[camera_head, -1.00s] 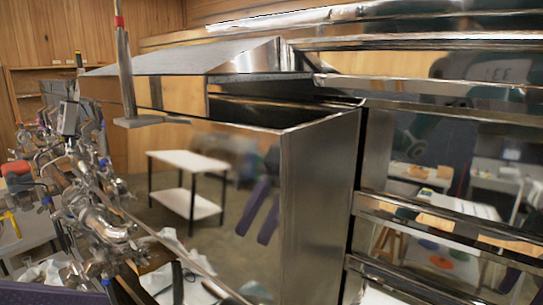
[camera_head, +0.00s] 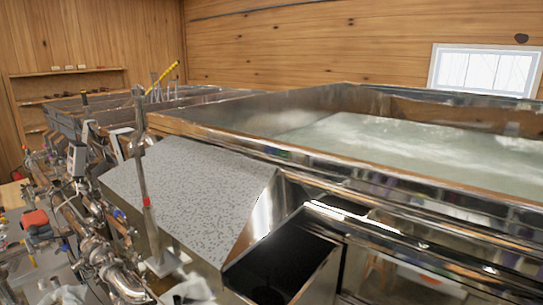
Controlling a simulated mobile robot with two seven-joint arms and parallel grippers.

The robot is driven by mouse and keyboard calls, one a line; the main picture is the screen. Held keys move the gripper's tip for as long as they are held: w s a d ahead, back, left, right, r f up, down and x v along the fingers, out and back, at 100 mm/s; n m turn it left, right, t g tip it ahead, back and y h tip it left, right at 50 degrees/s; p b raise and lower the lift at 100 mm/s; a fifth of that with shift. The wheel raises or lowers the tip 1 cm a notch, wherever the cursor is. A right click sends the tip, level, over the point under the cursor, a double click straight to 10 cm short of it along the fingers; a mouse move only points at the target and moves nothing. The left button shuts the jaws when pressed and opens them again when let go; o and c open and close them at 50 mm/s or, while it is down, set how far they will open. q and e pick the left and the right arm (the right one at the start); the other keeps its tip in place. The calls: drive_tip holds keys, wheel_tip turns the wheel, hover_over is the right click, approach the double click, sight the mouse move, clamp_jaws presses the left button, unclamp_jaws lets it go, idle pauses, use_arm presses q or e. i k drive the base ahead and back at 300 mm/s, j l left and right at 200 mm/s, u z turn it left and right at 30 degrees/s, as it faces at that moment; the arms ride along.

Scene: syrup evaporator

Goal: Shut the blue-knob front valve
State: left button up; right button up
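The valves and pipe fittings (camera_head: 92,250) form a steel cluster along the left side of the evaporator, in the lower left of the head view. Small blue parts show among them, but they are too small for me to tell which is the blue-knob front valve or how its handle is turned. A red-handled part (camera_head: 36,221) sits at the left of the cluster. Neither of my grippers is in view.
The large steel pan (camera_head: 400,135) holds pale, foamy liquid. A speckled sloping cover (camera_head: 190,190) and an open dark steel box (camera_head: 280,268) stand in front. An upright rod with a red band (camera_head: 140,165) rises beside the fittings. A window (camera_head: 484,70) is at the back right.

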sight(77, 266)
drive_tip(key=k+u, duration=0.1)
drive_tip(key=u, duration=0.75)
drive_tip(key=k+u, duration=0.15)
drive_tip(key=u, duration=0.25)
drive_tip(key=i+j+z, duration=0.95)
drive_tip(key=j, duration=0.25)
drive_tip(key=i+j+z, duration=0.2)
drive_tip(key=j, duration=0.2)
drive_tip(key=i+j+z, duration=0.25)
drive_tip(key=j, duration=0.15)
drive_tip(key=j+z, duration=0.2)
drive_tip(key=j, duration=0.25)
drive_tip(key=i+j+z, duration=0.1)
drive_tip(key=j+z, duration=0.15)
drive_tip(key=j, duration=0.2)
